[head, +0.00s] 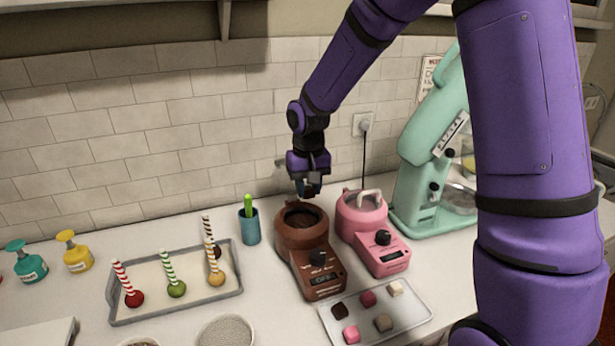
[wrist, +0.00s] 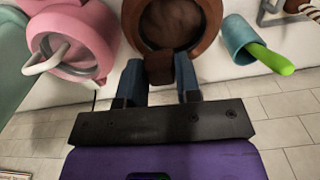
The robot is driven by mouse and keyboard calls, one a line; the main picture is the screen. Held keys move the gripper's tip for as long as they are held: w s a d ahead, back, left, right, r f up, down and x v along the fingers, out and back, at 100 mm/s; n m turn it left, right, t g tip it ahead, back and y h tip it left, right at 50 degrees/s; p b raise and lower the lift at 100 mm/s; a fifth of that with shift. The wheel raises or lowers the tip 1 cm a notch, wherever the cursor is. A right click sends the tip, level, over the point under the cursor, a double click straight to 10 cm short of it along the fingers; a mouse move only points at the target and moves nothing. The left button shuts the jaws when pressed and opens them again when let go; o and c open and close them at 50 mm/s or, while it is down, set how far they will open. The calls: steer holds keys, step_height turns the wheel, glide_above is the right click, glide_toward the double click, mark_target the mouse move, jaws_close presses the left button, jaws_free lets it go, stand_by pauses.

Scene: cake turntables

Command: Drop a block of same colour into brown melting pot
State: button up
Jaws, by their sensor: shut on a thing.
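The brown melting pot (head: 324,280) stands on the counter with its round opening facing up and dark brown contents inside. It also shows at the top of the wrist view (wrist: 211,40). My gripper (head: 309,190) is above the pot's back edge in the head view. In the wrist view my gripper (wrist: 160,75) has its two blue fingers shut on a brown block (wrist: 158,68), close to the pot's rim in the picture. The gap between block and rim is hard to judge. Fingers and wrist largely hide the block in the head view.
A pink melting pot (head: 362,216) stands right of the brown one. A tray (head: 416,313) in front holds several blocks, including a dark brown block (head: 340,311). A blue cup (head: 250,228) stands left; a mint mixer (head: 425,150) stands right. The tiled wall is close behind.

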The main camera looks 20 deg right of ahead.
steer(key=shift+f, duration=0.8)
steer(key=o, duration=1)
steer(key=shift+r, duration=0.15)
step_height(320, 180, up, 10)
steer(key=shift+r, duration=0.25)
